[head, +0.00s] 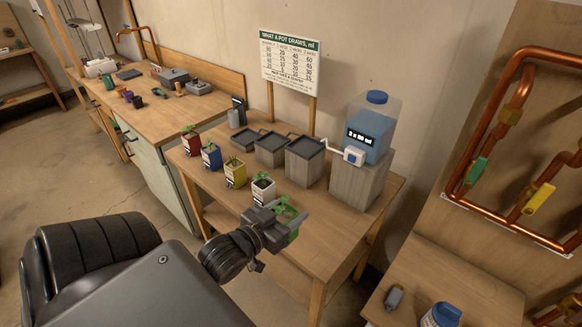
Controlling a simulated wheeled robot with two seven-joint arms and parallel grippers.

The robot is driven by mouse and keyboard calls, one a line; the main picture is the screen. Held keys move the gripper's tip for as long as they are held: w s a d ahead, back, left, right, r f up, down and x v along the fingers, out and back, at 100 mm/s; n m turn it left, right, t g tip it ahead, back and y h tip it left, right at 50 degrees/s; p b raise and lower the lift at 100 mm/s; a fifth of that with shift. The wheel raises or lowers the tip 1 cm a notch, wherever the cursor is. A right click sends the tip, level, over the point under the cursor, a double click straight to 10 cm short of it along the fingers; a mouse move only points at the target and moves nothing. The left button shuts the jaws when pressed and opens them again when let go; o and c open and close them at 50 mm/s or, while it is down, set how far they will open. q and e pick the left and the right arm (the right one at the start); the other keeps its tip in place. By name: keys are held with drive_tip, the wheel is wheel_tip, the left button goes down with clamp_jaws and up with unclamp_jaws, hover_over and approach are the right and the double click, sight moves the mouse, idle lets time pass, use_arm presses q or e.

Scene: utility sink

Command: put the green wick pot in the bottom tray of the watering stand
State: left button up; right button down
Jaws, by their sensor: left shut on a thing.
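My left gripper (281,220) is shut on the green wick pot (293,236), at the front of the wooden table. The gripper hides much of the pot, and green leaves show above the jaws. I cannot tell whether the pot touches the table. The watering stand is a row of grey blocks stepping up to the right, with dark trays on top. The bottom tray (245,139) is the leftmost and lowest. The middle tray (270,145) and top tray (305,147) stand right of it. My right gripper is not in view.
A water tank (369,135) stands on the tallest block. A chart (289,62) stands behind.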

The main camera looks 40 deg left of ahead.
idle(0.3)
use_arm(q)
drive_tip(key=shift+a+f, duration=0.1)
drive_tip(key=shift+f, duration=0.15)
drive_tip(key=f, duration=0.2)
drive_tip(key=shift+d+f+b, duration=0.2)
drive_tip(key=shift+f+b, duration=0.15)
drive_tip(key=shift+f, duration=0.05)
drive_tip(key=w+d+r+b, duration=0.4)
drive_tip(key=w+d, duration=0.4)
drive_tip(key=d, duration=0.2)
drive_tip(key=shift+d, duration=0.3)
